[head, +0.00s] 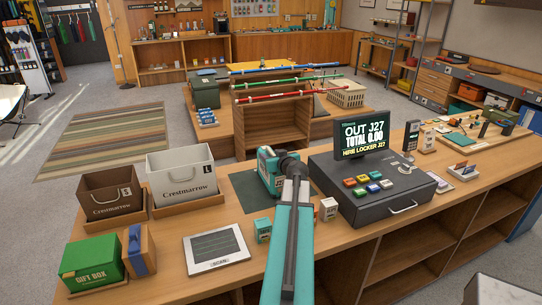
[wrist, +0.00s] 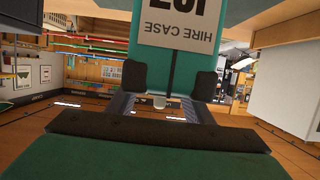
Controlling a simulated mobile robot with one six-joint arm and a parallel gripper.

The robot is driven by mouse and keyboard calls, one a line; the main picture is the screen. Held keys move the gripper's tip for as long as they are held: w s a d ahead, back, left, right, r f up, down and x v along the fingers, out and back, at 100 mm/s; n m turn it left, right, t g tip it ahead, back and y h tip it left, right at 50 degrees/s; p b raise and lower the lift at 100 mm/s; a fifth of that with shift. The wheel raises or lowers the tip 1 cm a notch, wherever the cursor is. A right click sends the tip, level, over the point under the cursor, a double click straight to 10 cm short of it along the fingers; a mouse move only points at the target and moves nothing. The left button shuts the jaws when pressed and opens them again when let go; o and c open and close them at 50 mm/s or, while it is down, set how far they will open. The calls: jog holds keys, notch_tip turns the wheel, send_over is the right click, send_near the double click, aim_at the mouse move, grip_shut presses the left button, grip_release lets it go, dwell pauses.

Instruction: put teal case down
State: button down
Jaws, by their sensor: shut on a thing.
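The teal case (head: 267,172) is at the counter's dark green mat (head: 253,200), behind the scanner pad. My gripper (head: 287,159) is at its upper right side, shut on it, and my arm hides part of the case and mat. In the wrist view the case (wrist: 150,75) fills the upper middle between the two dark fingertips (wrist: 168,82). Its white label (wrist: 180,22) reads "HIRE CASE" upside down. I cannot tell whether the case's base touches the mat.
A till (head: 390,205) showing "OUT J27" stands close right of the mat. A small teal box (head: 263,231) and a small white box (head: 328,209) stand in front.

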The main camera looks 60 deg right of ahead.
jog(key=shift+f+b, duration=0.1)
jog(key=shift+b, duration=0.2)
jog(key=c, duration=0.9)
grip_release()
jog(key=shift+a+r+p, duration=0.1)
jog(key=shift+r+p, duration=0.1)
jog(key=shift+p, duration=0.2)
jog(key=shift+s+a+b, duration=0.2)
jog(key=shift+b, duration=0.1)
jog(key=b+v, duration=0.2)
jog(key=v, duration=0.6)
jog(key=shift+b, duration=0.35)
jog(key=shift+s+a+b, duration=0.15)
jog(key=shift+s+b, duration=0.15)
jog(key=shift+b, duration=0.6)
jog(key=b+v, duration=0.2)
jog(key=b, duration=0.4)
jog(key=shift+s+a+r+b, duration=0.2)
jog(key=shift+s+r+b, duration=0.1)
jog(key=shift+b, duration=0.35)
